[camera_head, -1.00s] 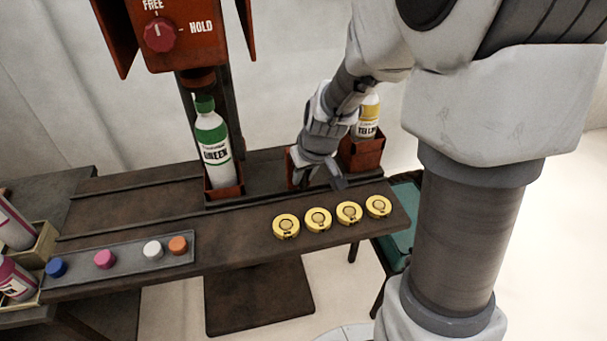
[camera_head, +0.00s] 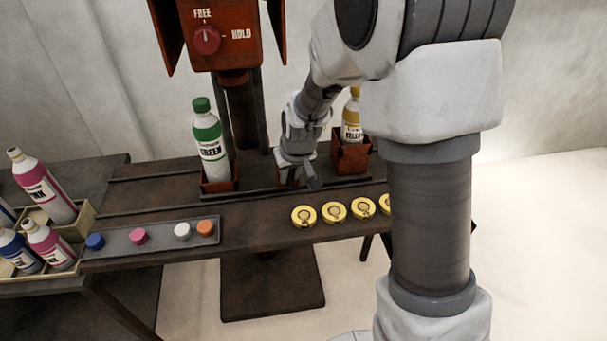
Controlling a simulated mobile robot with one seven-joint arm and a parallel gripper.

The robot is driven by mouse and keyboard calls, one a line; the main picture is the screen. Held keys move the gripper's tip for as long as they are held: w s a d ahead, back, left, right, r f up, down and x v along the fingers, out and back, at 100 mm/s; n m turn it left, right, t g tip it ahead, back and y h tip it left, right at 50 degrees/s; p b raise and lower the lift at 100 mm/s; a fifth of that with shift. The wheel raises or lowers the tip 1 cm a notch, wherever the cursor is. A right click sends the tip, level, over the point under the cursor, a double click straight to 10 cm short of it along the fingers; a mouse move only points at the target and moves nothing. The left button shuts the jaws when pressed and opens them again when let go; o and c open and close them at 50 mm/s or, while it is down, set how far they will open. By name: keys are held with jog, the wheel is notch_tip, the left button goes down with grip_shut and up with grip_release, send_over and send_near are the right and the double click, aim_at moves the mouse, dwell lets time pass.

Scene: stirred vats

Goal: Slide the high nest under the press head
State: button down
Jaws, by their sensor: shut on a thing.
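The high nest (camera_head: 352,158) is a red box on the right, holding a yellow-labelled bottle (camera_head: 352,120). A lower red nest (camera_head: 219,184) on the left holds a green-capped bottle (camera_head: 210,148). Both stand on a dark slide along the bench. The press head (camera_head: 233,77) hangs between them; the green bottle is left of it and the high nest right of it. My gripper (camera_head: 289,181) is shut on the slide's red handle between the nests. The fingers largely hide the handle.
A FREE/HOLD knob (camera_head: 206,40) on the red press points to FREE. Yellow discs (camera_head: 333,212) lie on the bench front, partly behind my arm. A grey tray (camera_head: 160,246) holds coloured caps. Bottles in crates (camera_head: 84,221) stand at left.

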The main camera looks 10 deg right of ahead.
jog(key=a+p, duration=0.2)
jog(key=a, duration=2.6)
jog(key=shift+a+p, duration=0.2)
jog(key=shift+p, duration=0.15)
jog(key=shift+a, duration=0.1)
jog(key=c, duration=0.8)
grip_release()
jog(key=shift+a, duration=0.1)
jog(key=shift+o, duration=0.2)
jog(key=p+v, duration=0.1)
jog(key=v, duration=1.6)
jog(key=shift+r, duration=0.2)
